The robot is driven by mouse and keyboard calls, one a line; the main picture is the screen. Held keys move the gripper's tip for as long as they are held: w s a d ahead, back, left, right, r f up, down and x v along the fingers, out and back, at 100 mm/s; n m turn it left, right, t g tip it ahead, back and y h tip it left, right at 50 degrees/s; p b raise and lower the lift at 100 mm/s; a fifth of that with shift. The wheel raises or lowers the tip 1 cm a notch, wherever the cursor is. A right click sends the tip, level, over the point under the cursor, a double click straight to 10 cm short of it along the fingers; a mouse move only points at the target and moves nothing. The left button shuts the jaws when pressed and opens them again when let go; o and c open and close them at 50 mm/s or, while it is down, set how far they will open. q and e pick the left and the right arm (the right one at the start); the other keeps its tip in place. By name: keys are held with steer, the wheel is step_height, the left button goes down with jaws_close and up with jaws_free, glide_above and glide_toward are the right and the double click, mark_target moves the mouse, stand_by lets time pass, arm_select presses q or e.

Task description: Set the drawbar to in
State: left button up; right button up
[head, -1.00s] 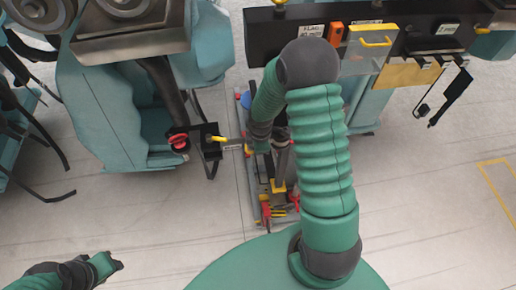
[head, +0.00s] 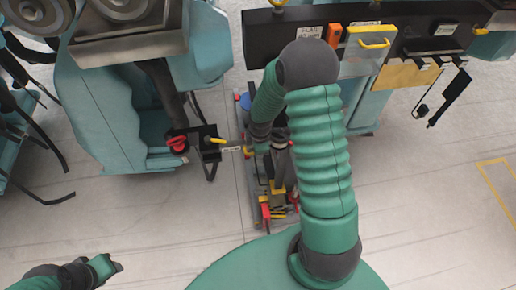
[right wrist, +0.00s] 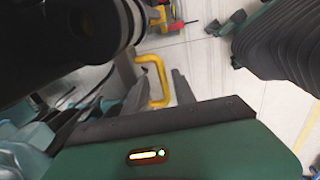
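A dark drawbar (head: 231,149) with a small pale label sticks out to the right from a black bracket under the left teal car. A yellow handle (head: 217,140) and a red knob (head: 178,143) sit at that bracket. My right gripper (head: 250,148) is at the drawbar's right end, partly hidden by my arm. In the right wrist view its fingers (right wrist: 153,72) stand apart, with a yellow loop handle (right wrist: 160,82) showing between them. I cannot tell whether they touch it. My left gripper (head: 112,266) is low at the left, away from the cars; its fingers are unclear.
A black panel (head: 400,42) with labels, an orange part (head: 334,33) and a yellow handle (head: 374,43) spans the upper right. A tool cart (head: 276,190) with red and yellow items stands beneath my right arm. The floor (head: 130,225) at lower left is clear.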

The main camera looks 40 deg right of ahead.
steer(key=shift+r, duration=0.15)
step_height(320, 180, up, 16)
steer(key=s+a, duration=0.1)
steer(key=s, duration=0.1)
steer(key=shift+s+a+r, duration=0.15)
steer(key=shift+s+a, duration=0.05)
steer(key=shift+a, duration=0.2)
steer(key=shift+d, duration=0.15)
